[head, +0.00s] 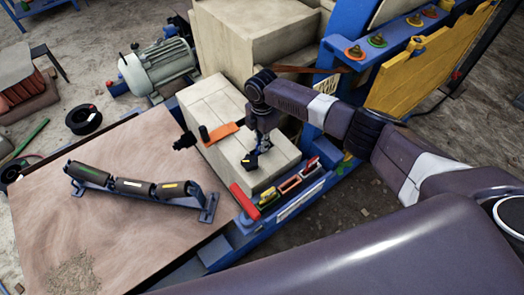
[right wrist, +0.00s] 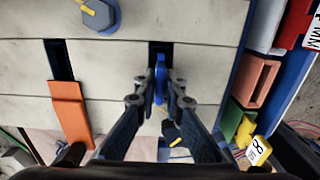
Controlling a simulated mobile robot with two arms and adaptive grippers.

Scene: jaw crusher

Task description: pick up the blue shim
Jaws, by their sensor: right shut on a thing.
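The blue shim (right wrist: 160,77) is a narrow upright piece at a dark slot in the pale block (head: 222,103), in the right wrist view. My right gripper (head: 262,146) is over the top of this block in the head view. Its fingertips (right wrist: 160,92) are closed together on the blue shim. The shim's lower part is hidden in the slot, and I cannot make the shim out in the head view. My left gripper is not in view.
An orange shim (right wrist: 70,110) lies in another slot to the left. A row of small coloured holders (head: 290,184) runs along the near side. A roller frame (head: 143,188) rests on the brown plate (head: 120,240).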

